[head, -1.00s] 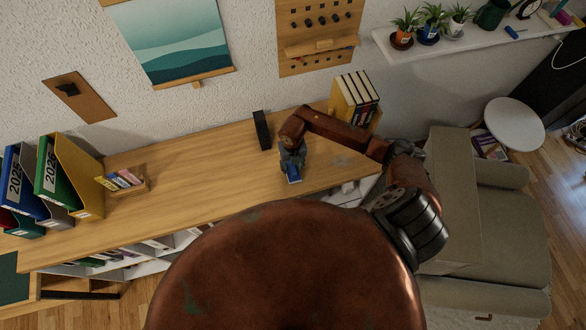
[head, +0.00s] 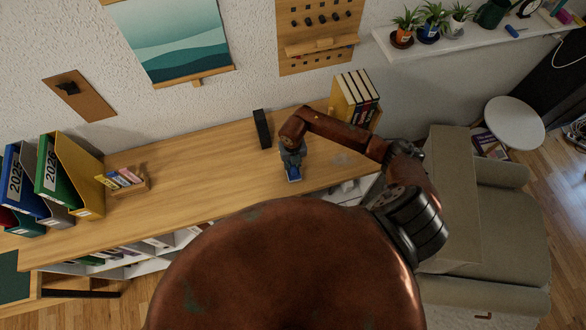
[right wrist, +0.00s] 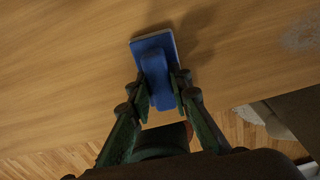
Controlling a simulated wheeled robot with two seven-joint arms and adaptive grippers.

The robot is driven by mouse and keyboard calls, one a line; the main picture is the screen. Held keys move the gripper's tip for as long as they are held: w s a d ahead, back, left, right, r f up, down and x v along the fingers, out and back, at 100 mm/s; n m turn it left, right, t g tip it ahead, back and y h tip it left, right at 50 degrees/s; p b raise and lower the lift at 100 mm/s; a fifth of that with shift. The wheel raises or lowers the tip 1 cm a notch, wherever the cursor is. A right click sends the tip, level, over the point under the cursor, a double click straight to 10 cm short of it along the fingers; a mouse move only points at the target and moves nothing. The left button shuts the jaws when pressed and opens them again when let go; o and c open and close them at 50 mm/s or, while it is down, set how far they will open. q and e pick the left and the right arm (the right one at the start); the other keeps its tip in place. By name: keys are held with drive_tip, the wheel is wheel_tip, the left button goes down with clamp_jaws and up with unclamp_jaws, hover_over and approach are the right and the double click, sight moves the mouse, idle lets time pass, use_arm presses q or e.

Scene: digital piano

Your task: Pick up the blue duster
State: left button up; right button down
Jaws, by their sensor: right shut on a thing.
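The blue duster (head: 293,175) is a small blue block with a raised grip, at the front part of the wooden shelf top. My right gripper (head: 292,161) reaches down over it from above and partly hides it. In the right wrist view, the blue duster (right wrist: 152,47) has a pale edge along its base. The fingers of my right gripper (right wrist: 162,88) are closed on both sides of its raised blue grip. A shadow lies on the wood beside the duster; I cannot tell whether it still touches the surface. My left gripper is not in view.
The wooden top (head: 200,170) is mostly clear. A black upright box (head: 262,130) stands behind my gripper, books (head: 355,98) at the back right, binders (head: 75,175) and a small card holder (head: 125,182) at the left. A pale dusty patch (head: 343,160) lies to the right.

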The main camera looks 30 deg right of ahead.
sight(291, 166)
drive_tip(key=shift+r, duration=0.1)
drive_tip(key=shift+r+b, duration=0.3)
drive_tip(key=shift+r, duration=0.1)
drive_tip(key=r, duration=0.1)
drive_tip(key=r+b, duration=0.1)
drive_tip(key=shift+s+a+r, duration=0.1)
drive_tip(key=shift+a+r, duration=0.2)
drive_tip(key=shift+r, duration=0.05)
drive_tip(key=s+a+r+b, duration=0.3)
drive_tip(key=s+a+r, duration=0.3)
drive_tip(key=a+r, duration=0.3)
drive_tip(key=a, duration=0.2)
drive_tip(key=shift+s+a+r+b, duration=0.15)
drive_tip(key=shift+a+r+b, duration=0.05)
drive_tip(key=shift+a+b, duration=0.2)
